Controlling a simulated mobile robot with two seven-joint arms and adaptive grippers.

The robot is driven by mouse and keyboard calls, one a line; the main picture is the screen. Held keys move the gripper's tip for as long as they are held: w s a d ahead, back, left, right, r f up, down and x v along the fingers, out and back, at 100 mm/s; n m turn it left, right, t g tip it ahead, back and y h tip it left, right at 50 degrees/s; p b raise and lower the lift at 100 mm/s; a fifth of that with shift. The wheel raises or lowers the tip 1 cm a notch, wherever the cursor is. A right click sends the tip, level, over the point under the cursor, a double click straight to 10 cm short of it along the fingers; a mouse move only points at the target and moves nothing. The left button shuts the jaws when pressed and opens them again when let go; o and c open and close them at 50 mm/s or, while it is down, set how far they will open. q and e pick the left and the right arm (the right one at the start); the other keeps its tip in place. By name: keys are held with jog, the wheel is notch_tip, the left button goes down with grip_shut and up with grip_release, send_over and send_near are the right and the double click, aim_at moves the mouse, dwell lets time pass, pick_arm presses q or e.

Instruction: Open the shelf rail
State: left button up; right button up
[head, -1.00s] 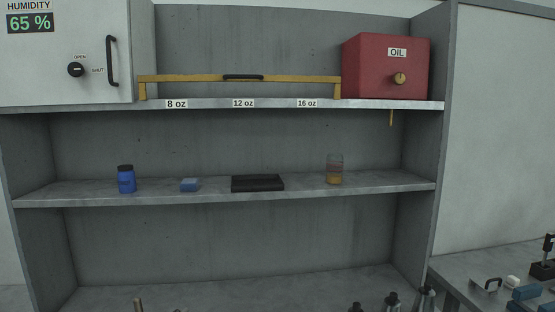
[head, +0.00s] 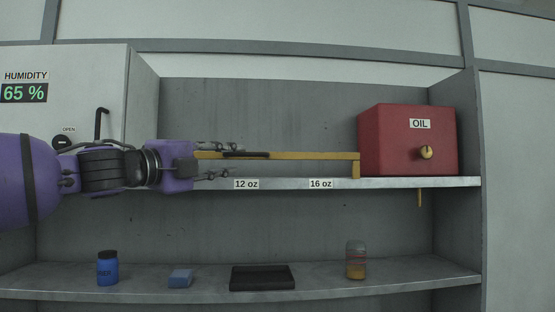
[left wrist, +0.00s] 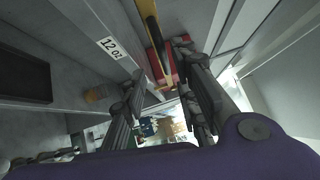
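The yellow shelf rail (head: 315,156) runs along the front of the top shelf (head: 400,183), and its right post stands on the shelf beside the red oil box. The rail has a black handle (head: 250,154). My left gripper (head: 236,160) reaches in from the left with its fingers apart, one above and one below the rail, near the handle. My arm hides the rail's left end. In the left wrist view the rail (left wrist: 158,45) passes between the spread fingers of the gripper (left wrist: 160,60). Whether a finger touches it I cannot tell. My right gripper is not in view.
The red oil box (head: 385,150) stands at the rail's right end. A humidity cabinet (head: 85,85) is behind my left arm. The shelf below holds a blue bottle (head: 107,268), a blue block (head: 180,278), a black tray (head: 262,288) and a jar (head: 356,260).

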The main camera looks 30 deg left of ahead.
aim_at(246, 155)
pick_arm(q)
jog(key=shift+s+d+r, duration=0.2)
jog(key=shift+d+r, duration=0.15)
jog(key=shift+d, duration=0.05)
jog(key=shift+w+d, duration=0.1)
jog(key=x, duration=0.3)
jog(key=shift+w+f, duration=0.2)
jog(key=shift+w, duration=0.45)
jog(key=shift+w+f+b, duration=0.15)
jog(key=shift+w+b, duration=0.2)
jog(key=shift+w, duration=0.2)
jog(key=shift+w+f+b, duration=0.15)
jog(key=shift+w+b, duration=0.15)
jog(key=shift+w, duration=0.2)
jog(key=shift+w+d+r, duration=0.1)
jog(key=shift+w+r, duration=0.05)
jog(key=shift+w, duration=0.05)
jog(key=shift+w+d+r+b, duration=0.2)
jog(key=shift+r+b, duration=0.1)
jog(key=shift+r, duration=0.1)
jog(key=shift+s+r, duration=0.15)
jog(key=shift+s, duration=0.05)
jog(key=shift+c, duration=0.9)
grip_shut()
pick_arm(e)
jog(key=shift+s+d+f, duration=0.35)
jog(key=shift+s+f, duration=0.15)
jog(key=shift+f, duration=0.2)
